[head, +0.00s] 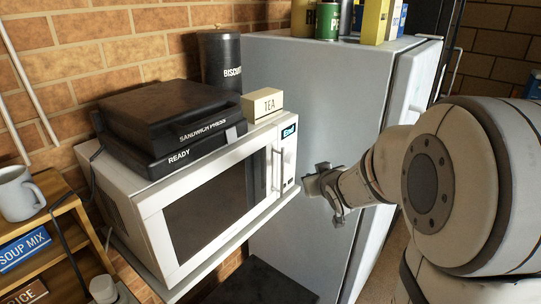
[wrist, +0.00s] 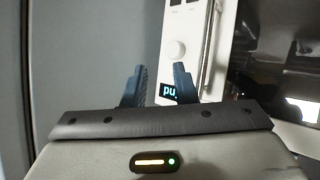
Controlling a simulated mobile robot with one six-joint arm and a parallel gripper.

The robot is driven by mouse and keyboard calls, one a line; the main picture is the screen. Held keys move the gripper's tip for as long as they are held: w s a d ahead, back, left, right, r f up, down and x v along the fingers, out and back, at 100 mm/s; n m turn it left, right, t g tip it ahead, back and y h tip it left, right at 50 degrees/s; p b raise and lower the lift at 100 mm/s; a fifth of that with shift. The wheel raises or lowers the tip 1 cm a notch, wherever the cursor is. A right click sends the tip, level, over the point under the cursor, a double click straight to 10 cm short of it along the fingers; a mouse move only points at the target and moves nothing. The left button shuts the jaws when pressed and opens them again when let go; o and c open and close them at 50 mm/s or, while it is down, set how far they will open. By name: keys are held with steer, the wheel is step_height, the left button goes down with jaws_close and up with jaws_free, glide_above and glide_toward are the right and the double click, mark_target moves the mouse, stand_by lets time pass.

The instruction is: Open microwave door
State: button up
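The white microwave (head: 150,225) stands on a shelf in the head view. Its dark-windowed door (head: 215,205) looks closed, with an upright pale handle (head: 277,170) near its right edge. My gripper (head: 322,190) is in front of and to the right of the control panel (head: 288,160), apart from the handle. In the wrist view my gripper (wrist: 159,78) shows two blue fingers spread with nothing between them. The dark door (wrist: 270,45) is at the right there.
A grey fridge (head: 310,100) stands right behind my gripper. A black sandwich press (head: 165,120), a tea box (head: 262,106) and a biscuit canister (head: 220,65) sit on the microwave. A wooden rack with a mug (head: 18,195) is at left.

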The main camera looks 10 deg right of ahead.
steer(key=w+a+f+n+y, duration=0.1)
steer(key=w+a+y, duration=0.1)
steer(key=w+y, duration=0.1)
steer(key=w+a+f+n+t+y, duration=0.1)
steer(key=w+a+y, duration=0.2)
steer(key=w, duration=0.1)
steer(key=w+a+f+n+t+y+p, duration=0.1)
steer(key=w+a+n+y, duration=0.1)
steer(key=w+y, duration=0.1)
steer(key=shift+w+a+f+y, duration=0.25)
steer(key=shift+a+f+y, duration=0.05)
steer(key=shift+a+y, duration=0.1)
steer(key=shift+c, duration=0.2)
steer(key=shift+d, duration=0.1)
jaws_close()
